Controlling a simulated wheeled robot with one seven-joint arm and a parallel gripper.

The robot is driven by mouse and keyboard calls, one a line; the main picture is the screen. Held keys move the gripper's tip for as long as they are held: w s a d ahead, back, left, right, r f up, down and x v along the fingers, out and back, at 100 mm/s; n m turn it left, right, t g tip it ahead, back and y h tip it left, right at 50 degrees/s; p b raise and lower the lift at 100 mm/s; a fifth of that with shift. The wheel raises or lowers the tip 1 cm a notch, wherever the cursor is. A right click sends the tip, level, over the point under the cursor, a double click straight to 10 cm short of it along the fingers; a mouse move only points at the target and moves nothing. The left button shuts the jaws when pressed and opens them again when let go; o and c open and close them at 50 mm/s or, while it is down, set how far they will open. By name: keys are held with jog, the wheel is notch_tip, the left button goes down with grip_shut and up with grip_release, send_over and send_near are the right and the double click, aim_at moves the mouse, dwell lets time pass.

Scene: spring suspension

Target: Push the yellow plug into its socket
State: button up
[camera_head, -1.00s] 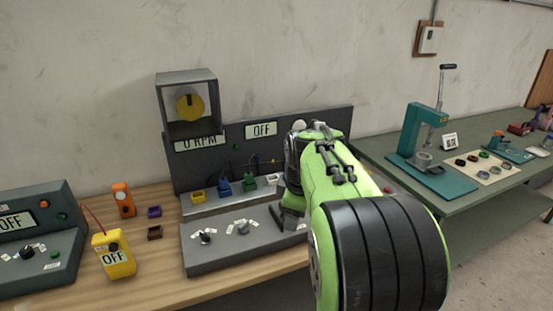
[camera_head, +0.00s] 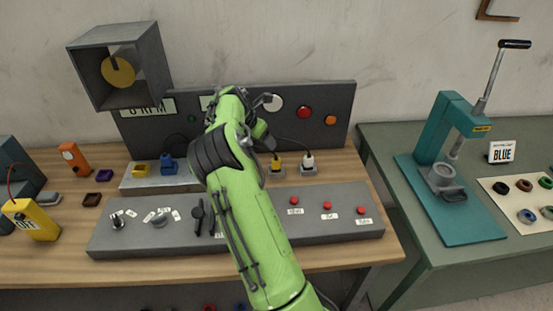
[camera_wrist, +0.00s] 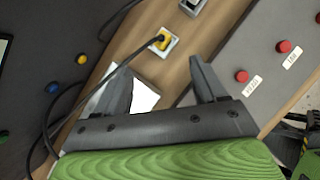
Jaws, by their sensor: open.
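The yellow plug (camera_head: 276,162) stands at a small grey socket block (camera_head: 277,173) on the wooden bench, behind the front control panel. It also shows in the wrist view (camera_wrist: 162,43), with a dark cable leading from it to the lower left. It sits over the pale square socket (camera_wrist: 170,49); how deep it sits I cannot tell. My gripper (camera_wrist: 161,68) is open, and its two fingers are spread short of the plug, not touching it. In the head view my green arm (camera_head: 255,220) hides much of the gripper.
A white plug (camera_head: 308,158) in another grey socket stands just right. Red buttons (camera_head: 327,205) line the front panel (camera_head: 340,230). A yellow block (camera_head: 140,169) and a blue one (camera_head: 168,162) sit on a pale strip to the left. The upright back panel (camera_head: 335,130) closes the rear.

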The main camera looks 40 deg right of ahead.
aim_at(275, 158)
jog(key=x, duration=1.5)
jog(key=shift+s+a+f, duration=0.15)
jog(key=shift+f, duration=0.15)
jog(key=shift+a+r, duration=0.1)
jog(key=shift+c, duration=0.3)
jog(key=c, duration=1.1)
jog(key=shift+o, duration=0.2)
notch_tip(275, 158, up, 10)
jog(key=shift+r, duration=0.1)
